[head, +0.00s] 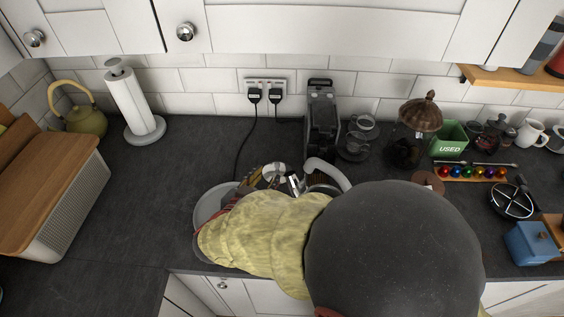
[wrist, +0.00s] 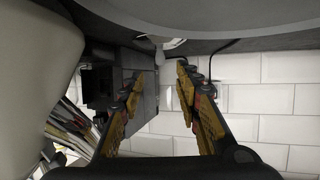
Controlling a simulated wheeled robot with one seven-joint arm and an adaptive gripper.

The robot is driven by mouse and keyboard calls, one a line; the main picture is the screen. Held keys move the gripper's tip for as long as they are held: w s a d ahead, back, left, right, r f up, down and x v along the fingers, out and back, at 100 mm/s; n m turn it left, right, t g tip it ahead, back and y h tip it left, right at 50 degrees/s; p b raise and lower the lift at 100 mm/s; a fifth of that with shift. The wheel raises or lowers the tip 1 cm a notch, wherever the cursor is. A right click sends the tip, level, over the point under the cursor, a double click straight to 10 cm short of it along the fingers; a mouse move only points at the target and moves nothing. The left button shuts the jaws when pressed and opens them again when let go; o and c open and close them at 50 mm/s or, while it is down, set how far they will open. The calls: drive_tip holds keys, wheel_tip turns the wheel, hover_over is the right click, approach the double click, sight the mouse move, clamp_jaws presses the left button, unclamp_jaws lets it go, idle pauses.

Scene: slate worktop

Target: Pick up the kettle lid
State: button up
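My gripper (wrist: 160,82) shows in the wrist view with its two yellow-and-black fingers apart. I see nothing clearly held between them. In the head view my yellow-sleeved arm covers the middle of the worktop and hides most of the gripper. A pale curved handle (head: 328,170), perhaps a kettle's, stands just right of the gripper area, its body mostly hidden. A green kettle (head: 84,121) with a yellow handle stands at the back left, away from my arm. I cannot make out the kettle lid for certain. A grey rounded surface (wrist: 205,16) fills the wrist view's top.
A dark appliance (head: 322,112) stands against the tiles, with glassware and a lidded jar (head: 407,145) to its right. A paper towel roll (head: 132,100) and a wooden-topped bin (head: 48,190) are at left. The worktop (head: 195,155) between roll and appliance is largely clear.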

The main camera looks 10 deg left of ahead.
sight(276, 166)
drive_tip(key=b+x, duration=0.4)
drive_tip(key=x, duration=0.3)
drive_tip(key=shift+w+f, duration=0.15)
drive_tip(key=shift+w, duration=0.1)
drive_tip(key=c, duration=0.3)
clamp_jaws()
